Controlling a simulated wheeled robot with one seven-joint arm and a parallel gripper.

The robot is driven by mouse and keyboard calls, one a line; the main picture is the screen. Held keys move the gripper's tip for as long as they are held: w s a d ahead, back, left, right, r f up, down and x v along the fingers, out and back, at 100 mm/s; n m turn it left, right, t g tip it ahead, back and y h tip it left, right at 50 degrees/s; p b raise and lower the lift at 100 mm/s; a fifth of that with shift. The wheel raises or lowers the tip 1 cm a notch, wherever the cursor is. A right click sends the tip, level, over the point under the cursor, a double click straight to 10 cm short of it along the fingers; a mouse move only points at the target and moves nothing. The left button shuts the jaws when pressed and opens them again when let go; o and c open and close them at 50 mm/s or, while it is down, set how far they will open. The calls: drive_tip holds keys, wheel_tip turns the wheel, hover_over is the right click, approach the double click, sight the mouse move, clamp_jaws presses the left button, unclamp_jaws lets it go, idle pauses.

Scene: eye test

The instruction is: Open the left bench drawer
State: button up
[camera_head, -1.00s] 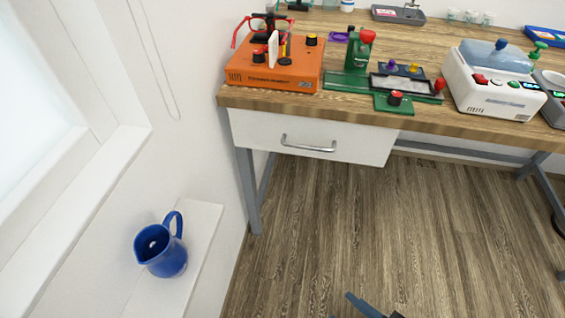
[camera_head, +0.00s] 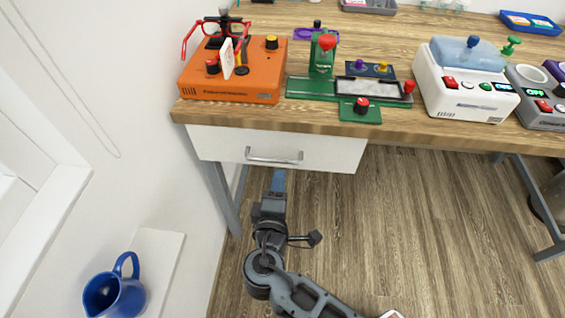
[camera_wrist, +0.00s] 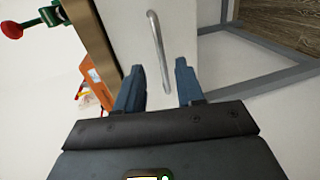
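The left bench drawer (camera_head: 325,155) has a white front under the wooden bench top and sits closed. Its silver bar handle (camera_head: 273,157) runs across the front. In the wrist view the handle (camera_wrist: 158,50) appears upright, beyond the fingertips and roughly in line with the gap between them. My gripper (camera_head: 278,178) is just below and in front of the handle in the head view.
The wooden bench top (camera_head: 410,128) holds an orange device (camera_head: 235,80), a green device (camera_head: 320,75) and a white device (camera_head: 465,90). A grey bench leg (camera_head: 222,195) stands left of my arm. A blue jug (camera_head: 115,292) rests on a white ledge at lower left. Floor right of my arm is clear.

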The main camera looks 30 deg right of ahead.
drive_tip(key=x, duration=0.7)
drive_tip(key=shift+w+p, duration=0.2)
drive_tip(key=shift+p, duration=0.2)
drive_tip(key=shift+d, duration=0.1)
drive_tip(key=shift+c, duration=0.2)
clamp_jaws()
